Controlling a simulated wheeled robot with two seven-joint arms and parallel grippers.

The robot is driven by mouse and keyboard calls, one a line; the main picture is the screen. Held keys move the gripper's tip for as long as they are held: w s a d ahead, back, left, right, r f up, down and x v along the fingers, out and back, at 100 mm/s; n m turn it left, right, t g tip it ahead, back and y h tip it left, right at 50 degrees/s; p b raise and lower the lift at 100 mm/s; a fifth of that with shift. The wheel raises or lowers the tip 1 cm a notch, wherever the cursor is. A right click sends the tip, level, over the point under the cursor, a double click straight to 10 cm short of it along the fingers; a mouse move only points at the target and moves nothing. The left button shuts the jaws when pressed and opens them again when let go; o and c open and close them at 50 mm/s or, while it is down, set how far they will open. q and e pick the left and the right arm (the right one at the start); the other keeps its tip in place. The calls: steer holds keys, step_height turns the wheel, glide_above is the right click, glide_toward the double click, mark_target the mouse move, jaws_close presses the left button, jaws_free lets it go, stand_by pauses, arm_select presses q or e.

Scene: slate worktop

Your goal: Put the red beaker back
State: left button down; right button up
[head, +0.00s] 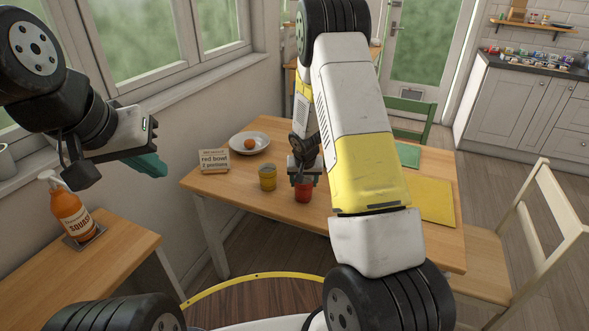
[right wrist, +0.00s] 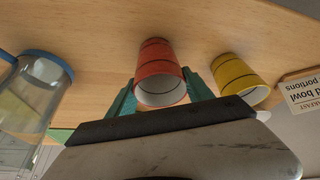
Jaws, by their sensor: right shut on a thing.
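The red beaker (head: 304,192) is at the near side of the wooden table, below my right gripper (head: 304,179). In the right wrist view the red beaker (right wrist: 160,75) sits between the green fingers of my right gripper (right wrist: 160,92), which is shut on it. Its open rim faces the camera and it looks empty. I cannot tell whether its base touches the table. A yellow beaker (head: 268,178) stands just left of it, apart; it also shows in the right wrist view (right wrist: 235,78). My left gripper (head: 150,164) is away over the left side; its finger gap is unclear.
A white bowl (head: 262,136) with an orange item and a card (head: 214,160) reading "red bowl 2 portions" stand behind the beakers. A clear blue-rimmed container (right wrist: 40,95) shows in the right wrist view. A squash bottle (head: 70,212) stands on the left side table. My right arm hides part of the table.

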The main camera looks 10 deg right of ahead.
steer(key=o, duration=1.6)
steer(key=shift+c, duration=0.2)
